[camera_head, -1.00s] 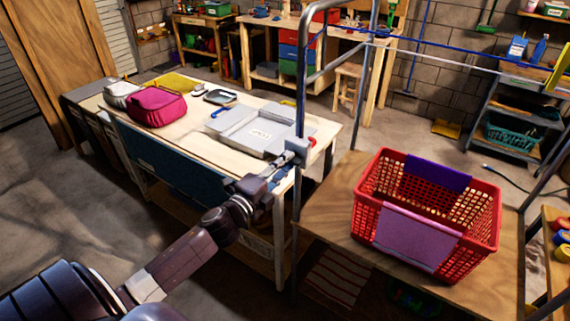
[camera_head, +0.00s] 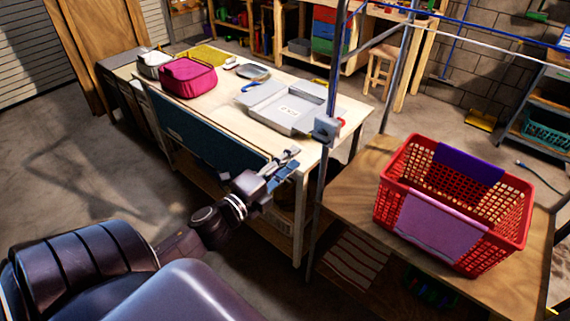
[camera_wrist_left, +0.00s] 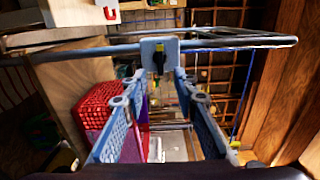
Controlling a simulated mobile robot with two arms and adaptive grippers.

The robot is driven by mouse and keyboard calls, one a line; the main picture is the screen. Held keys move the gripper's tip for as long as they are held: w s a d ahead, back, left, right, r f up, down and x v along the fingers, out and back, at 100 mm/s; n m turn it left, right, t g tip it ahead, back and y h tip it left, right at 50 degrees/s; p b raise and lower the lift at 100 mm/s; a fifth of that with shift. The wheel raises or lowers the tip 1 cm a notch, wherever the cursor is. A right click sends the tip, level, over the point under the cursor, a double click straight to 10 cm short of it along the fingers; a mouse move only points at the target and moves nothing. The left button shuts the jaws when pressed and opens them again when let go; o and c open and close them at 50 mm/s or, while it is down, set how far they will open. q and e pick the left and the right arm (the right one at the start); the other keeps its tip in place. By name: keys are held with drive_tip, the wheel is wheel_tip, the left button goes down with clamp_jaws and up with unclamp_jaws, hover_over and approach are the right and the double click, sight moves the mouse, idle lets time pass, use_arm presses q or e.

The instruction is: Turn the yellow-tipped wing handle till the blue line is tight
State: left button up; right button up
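A grey tensioner box (camera_head: 326,130) is fixed on an upright metal post. In the left wrist view its pale plate (camera_wrist_left: 172,45) carries a dark wing handle (camera_wrist_left: 159,59) with a small yellowish tip. The handle is too small to make out in the head view. The blue line (camera_head: 480,27) runs to the right, beside a white line (camera_head: 500,42). My left gripper (camera_head: 290,164) is open and empty, apart from the box at its lower left. In the wrist view its two fingers (camera_wrist_left: 155,88) frame the handle. My right gripper is out of view.
A red basket (camera_head: 392,213) with purple and pink cloths stands on a wooden surface (camera_head: 345,205) right of the post. Behind my left gripper is a workbench (camera_head: 215,112) with a grey tray (camera_head: 262,103) and a magenta bag (camera_head: 188,78). Open floor lies at left.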

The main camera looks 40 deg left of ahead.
use_arm(q)
drive_tip(key=shift+s, duration=1.1)
drive_tip(key=s+f+n+g+y+b, duration=0.1)
drive_tip(key=s+f+n+g, duration=0.2)
drive_tip(key=f, duration=1)
drive_tip(key=s+a+f+n+g+b, duration=0.1)
drive_tip(key=s+f+n+g, duration=0.15)
drive_tip(key=f, duration=1.05)
drive_tip(key=s+f+n+g+y+b, duration=0.1)
drive_tip(key=s+f+n+g, duration=0.25)
drive_tip(key=f, duration=0.95)
drive_tip(key=s+d+f+n+g+h+b, duration=0.15)
drive_tip(key=s+d+f, duration=0.25)
drive_tip(key=s+f, duration=0.45)
drive_tip(key=s+d+f+n+g+y+p, duration=0.1)
drive_tip(key=s+d+f+n+g, duration=0.2)
drive_tip(key=s+f, duration=0.55)
drive_tip(key=s+d+f+n+g, duration=0.1)
drive_tip(key=s+d+f, duration=0.3)
drive_tip(key=s, duration=0.3)
drive_tip(key=s+d+f+n+g+h+b, duration=0.1)
drive_tip(key=s+d+f+g, duration=0.1)
drive_tip(key=s+f, duration=0.3)
drive_tip(key=shift+s+d+f, duration=0.35)
drive_tip(key=shift+s+d, duration=0.55)
drive_tip(key=shift+s, duration=0.3)
